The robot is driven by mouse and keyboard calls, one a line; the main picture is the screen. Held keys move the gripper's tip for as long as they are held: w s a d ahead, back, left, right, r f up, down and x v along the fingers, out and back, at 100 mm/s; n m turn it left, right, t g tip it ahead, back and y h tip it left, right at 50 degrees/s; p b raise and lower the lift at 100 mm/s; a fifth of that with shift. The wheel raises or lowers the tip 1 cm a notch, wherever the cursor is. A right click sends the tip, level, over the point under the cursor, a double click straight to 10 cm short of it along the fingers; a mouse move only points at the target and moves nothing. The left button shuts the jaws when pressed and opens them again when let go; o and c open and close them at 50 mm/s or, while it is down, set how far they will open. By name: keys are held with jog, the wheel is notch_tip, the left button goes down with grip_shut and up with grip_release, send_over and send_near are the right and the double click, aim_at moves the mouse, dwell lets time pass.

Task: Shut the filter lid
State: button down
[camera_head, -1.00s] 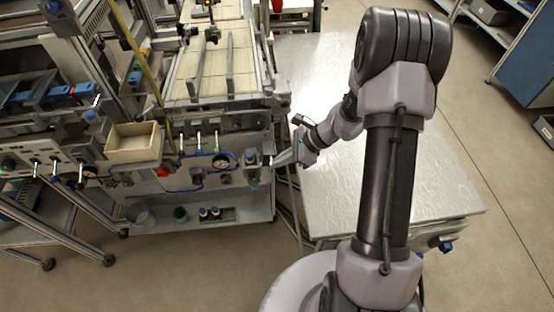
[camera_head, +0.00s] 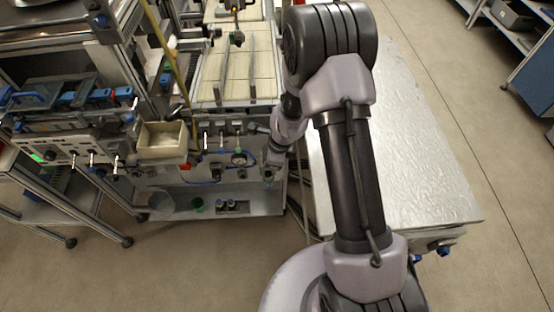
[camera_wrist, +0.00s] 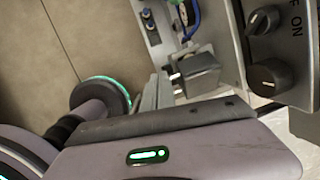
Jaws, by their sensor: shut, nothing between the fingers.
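My gripper (camera_wrist: 155,90) is shut and empty in the wrist view, its narrow grey fingers pointing up the picture. A small dark grey box-shaped part (camera_wrist: 197,72) stands just right of the fingertips, on the machine's side; it may be the filter with its lid, but I cannot tell for sure or see whether the lid is open. I cannot tell whether the fingers touch it. In the head view my gripper (camera_head: 276,158) is at the machine's right front corner, small and partly hidden by my arm. A small fitting (camera_head: 268,174) shows just below it.
A control panel with black knobs (camera_wrist: 268,75) is right of the fingers in the wrist view. The machine's front carries a beige bin (camera_head: 163,140), gauge and valves. A metal-topped table (camera_head: 420,170) stands right of my arm. Floor is clear in front.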

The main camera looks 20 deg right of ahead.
jog(key=shift+w+a+f+b, duration=0.15)
jog(key=shift+a+f+b, duration=0.1)
jog(key=shift+a+f, duration=0.3)
jog(key=shift+w+a+f+b, duration=0.1)
jog(key=shift+a+f+b, duration=0.2)
jog(key=shift+a, duration=0.5)
jog(key=shift+w+a+f+b, duration=0.15)
jog(key=shift+a+f+b, duration=0.05)
jog(key=shift+a+f, duration=0.4)
jog(key=shift+r, duration=0.1)
